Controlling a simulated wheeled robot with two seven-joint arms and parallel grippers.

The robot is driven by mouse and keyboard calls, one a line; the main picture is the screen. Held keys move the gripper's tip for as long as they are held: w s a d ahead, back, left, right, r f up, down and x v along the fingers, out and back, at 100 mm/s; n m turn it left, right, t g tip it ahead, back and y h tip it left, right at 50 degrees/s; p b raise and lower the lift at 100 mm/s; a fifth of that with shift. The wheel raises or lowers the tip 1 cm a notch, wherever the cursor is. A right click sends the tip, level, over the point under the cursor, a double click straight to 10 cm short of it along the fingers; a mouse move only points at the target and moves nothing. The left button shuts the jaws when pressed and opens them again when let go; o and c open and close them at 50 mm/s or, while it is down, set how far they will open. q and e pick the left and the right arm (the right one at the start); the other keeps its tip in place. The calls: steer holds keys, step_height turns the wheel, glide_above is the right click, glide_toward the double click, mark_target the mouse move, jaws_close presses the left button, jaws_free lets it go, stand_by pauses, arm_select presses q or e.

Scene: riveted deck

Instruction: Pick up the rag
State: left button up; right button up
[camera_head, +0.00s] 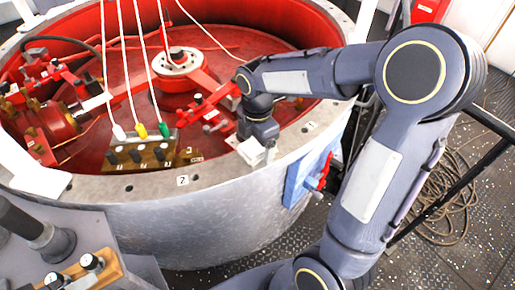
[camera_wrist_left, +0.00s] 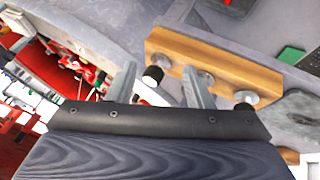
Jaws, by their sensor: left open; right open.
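I cannot make out the rag for certain in either view. A dull grey, flat patch (camera_wrist_left: 297,112) at the right edge of the left wrist view may be cloth, but I cannot tell. My left gripper (camera_wrist_left: 160,70) is open in that view, its two fingers apart beside a wooden strip with knobs (camera_wrist_left: 225,66). My right gripper (camera_head: 258,151) is open over the front rim of the round tank (camera_head: 235,170), with nothing visible in it. The left gripper does not show clearly in the head view.
The tank's red interior (camera_head: 125,80) holds red machinery and hanging cables with white, yellow and green plugs. A blue panel with a red handle (camera_head: 310,178) is on the tank's side. A rope coil (camera_head: 445,190) lies on the floor at right. The wooden knob strip (camera_head: 100,272) is at lower left.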

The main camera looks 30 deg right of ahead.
mark_target(257, 145)
steer(key=shift+c, duration=0.4)
steer(key=c, duration=1.1)
steer(key=shift+o, duration=0.2)
steer(key=shift+r, duration=0.55)
step_height(257, 145, up, 2)
steer(key=shift+r, duration=0.25)
steer(key=s+a+r, duration=0.7)
steer(key=s+r, duration=0.2)
steer(key=s, duration=0.3)
steer(key=shift+a+r+p, duration=0.15)
steer(key=shift+r+p, duration=0.1)
steer(key=shift+p, duration=0.1)
